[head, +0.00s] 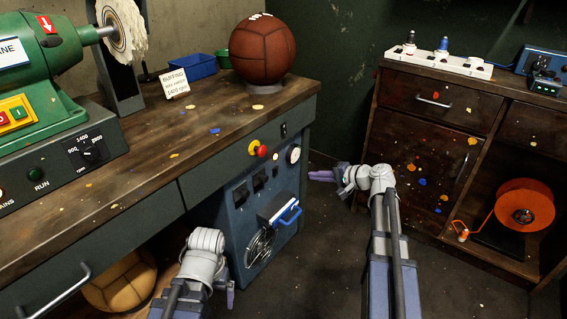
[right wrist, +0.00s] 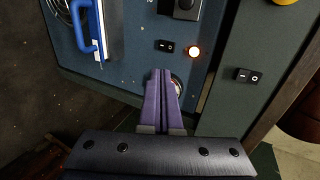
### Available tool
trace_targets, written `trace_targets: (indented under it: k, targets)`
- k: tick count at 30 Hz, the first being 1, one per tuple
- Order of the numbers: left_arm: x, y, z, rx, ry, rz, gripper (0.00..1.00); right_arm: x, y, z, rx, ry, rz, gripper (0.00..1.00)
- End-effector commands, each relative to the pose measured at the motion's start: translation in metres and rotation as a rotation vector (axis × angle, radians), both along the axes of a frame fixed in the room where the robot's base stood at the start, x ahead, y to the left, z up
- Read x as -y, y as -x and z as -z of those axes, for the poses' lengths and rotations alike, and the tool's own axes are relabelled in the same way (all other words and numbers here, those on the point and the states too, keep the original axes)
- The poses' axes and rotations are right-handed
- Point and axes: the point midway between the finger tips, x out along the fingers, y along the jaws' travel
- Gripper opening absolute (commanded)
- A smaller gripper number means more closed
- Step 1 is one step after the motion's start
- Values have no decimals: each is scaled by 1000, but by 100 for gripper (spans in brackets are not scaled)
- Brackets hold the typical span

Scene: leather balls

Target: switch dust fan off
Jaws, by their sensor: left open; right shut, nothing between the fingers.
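A blue-grey cabinet panel (head: 228,205) under the bench carries a round fan grille (head: 259,245). In the right wrist view, a small black rocker switch (right wrist: 165,46) sits beside a lit orange-white lamp (right wrist: 193,52). Which way the rocker is pressed I cannot tell. Another rocker (right wrist: 248,76) is on the green bench frame. My right gripper (right wrist: 160,74) is shut and empty, its purple fingertips in front of the panel near the rocker; contact is not clear. It partly hides a round gauge (head: 293,154). My left gripper (head: 231,296) is open, low before the bench.
A blue handle (head: 289,215) sticks out of the panel. A red-and-yellow stop button (head: 258,150) is above it. A brown ball (head: 263,49) rests on the bench top, a tan ball (head: 120,283) below. A wooden cabinet (head: 415,145) stands right; floor between is clear.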

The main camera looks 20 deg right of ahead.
Motion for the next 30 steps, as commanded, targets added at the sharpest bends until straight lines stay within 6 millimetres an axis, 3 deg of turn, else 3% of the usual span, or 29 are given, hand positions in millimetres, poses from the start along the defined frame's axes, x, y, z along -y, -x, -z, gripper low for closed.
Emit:
trace_targets:
  k: [13,27,30]
  targets:
    - [0,0,7,0,0,-1,100,-6,-8,7,-1,1,-2,0]
    - [0,0,46,1,0,-10,100,-57,-73,46,-1,1,-4,0]
    - [0,0,39,1,0,-10,100,-66,-85,40,-1,2,-3,0]
